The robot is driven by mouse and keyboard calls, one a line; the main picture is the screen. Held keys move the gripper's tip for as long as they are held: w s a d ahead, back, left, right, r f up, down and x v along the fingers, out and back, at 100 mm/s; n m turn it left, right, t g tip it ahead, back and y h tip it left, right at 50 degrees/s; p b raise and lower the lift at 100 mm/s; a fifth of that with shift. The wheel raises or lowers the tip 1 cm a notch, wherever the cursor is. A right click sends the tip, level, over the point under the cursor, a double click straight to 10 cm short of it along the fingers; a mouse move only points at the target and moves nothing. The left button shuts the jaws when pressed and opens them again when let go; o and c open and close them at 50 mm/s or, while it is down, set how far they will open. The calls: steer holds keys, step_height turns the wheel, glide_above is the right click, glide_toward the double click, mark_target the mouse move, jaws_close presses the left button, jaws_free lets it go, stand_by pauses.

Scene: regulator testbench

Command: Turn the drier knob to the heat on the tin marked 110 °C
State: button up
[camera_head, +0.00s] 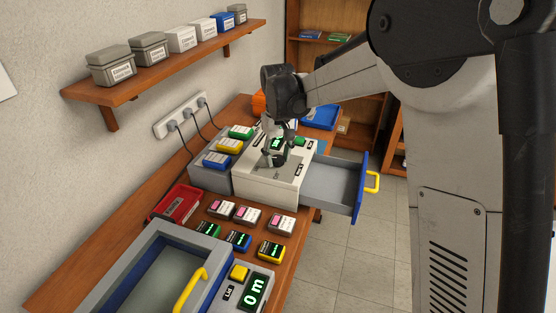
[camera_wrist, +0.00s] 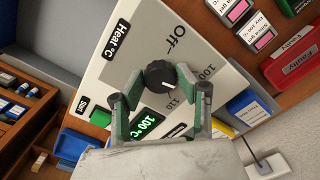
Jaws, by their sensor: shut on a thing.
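The white drier (camera_head: 250,187) stands on the wooden bench, with its top panel also in the wrist view (camera_wrist: 137,60). Its black round knob (camera_wrist: 160,75) has a white pointer line, beside a dial printed "Off" and "100", with further marks partly covered. My gripper (camera_wrist: 160,84) has a finger on each side of the knob and is shut on it. A green lit display (camera_wrist: 148,122) is partly behind a finger. Pink-labelled tins (camera_wrist: 264,39) seem to read "Dry", with figures too small to be sure.
The drier's drawer (camera_head: 330,183) is pulled open to the right. A second machine with a yellow handle (camera_head: 187,292) stands at the front. A red tray (camera_head: 176,203) and several small tins lie between. A shelf (camera_head: 165,67) with boxes hangs on the left wall.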

mark_target(277, 158)
steer(key=m+b, duration=0.1)
steer(key=m, duration=0.3)
steer(key=shift+m, duration=0.3)
steer(key=shift+a+m+b, duration=0.1)
steer(key=shift+m+b, duration=0.6)
steer(key=shift+m, duration=1.6)
steer(key=o, duration=1.1)
steer(key=shift+o, duration=0.2)
steer(key=shift+r, duration=0.1)
step_height(277, 158, up, 12)
